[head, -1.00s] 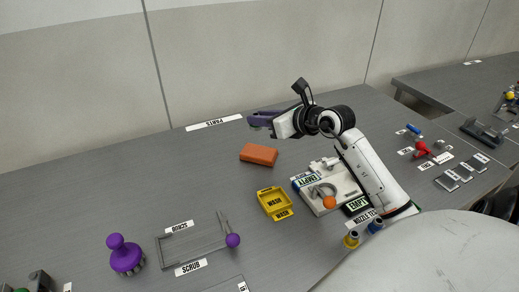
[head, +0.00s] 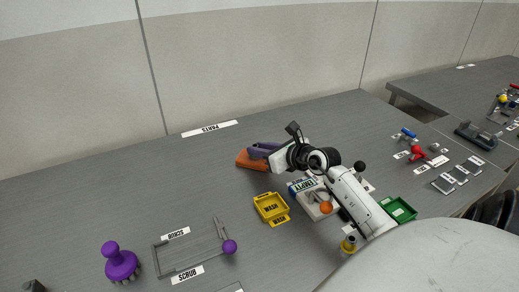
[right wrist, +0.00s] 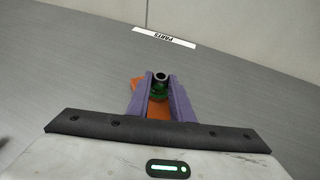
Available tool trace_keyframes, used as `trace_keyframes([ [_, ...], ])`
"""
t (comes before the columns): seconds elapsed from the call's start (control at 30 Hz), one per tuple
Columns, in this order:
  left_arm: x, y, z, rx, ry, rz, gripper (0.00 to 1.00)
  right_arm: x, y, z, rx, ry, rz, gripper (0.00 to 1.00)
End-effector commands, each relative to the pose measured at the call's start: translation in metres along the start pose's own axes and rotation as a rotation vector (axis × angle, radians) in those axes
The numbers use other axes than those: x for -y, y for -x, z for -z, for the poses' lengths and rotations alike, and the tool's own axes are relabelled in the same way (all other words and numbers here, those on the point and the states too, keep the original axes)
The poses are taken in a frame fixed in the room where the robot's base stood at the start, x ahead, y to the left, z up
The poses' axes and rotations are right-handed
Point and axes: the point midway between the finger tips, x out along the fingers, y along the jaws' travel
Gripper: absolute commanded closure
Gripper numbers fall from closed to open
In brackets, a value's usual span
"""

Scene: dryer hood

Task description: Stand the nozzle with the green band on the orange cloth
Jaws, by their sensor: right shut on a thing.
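The orange cloth (head: 249,165), a small block-like pad, lies on the table in the head view, partly covered by my right gripper (head: 257,151). Orange also shows under and beside the purple fingers in the right wrist view (right wrist: 157,110). My right gripper (right wrist: 160,92) is shut on the nozzle with the green band (right wrist: 160,89), whose dark round open end and green ring show between the fingertips. The fingers hide the nozzle in the head view. I cannot tell whether the nozzle's base touches the cloth. My left gripper is not in view.
A yellow WASH tray (head: 271,208) stands in front of the cloth. A white fixture with an orange ball (head: 326,208) and a green tray (head: 398,209) are near my right arm. A purple-knobbed brush (head: 121,263) stands at left. The table behind the cloth is clear.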

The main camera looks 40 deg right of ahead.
Motion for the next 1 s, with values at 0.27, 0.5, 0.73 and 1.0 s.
trace_keyframes([
  [0.27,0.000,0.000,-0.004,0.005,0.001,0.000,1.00,0.000,-0.001,0.002,0.000,0.000,0.000,0.65],
  [0.5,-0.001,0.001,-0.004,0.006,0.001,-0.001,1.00,0.000,-0.001,0.002,0.000,0.000,0.000,0.62],
  [0.73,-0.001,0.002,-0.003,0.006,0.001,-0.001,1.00,0.000,0.010,0.000,-0.002,0.001,0.000,0.62],
  [1.0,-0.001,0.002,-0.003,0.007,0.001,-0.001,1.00,0.000,0.067,0.001,-0.002,0.002,0.000,0.62],
])
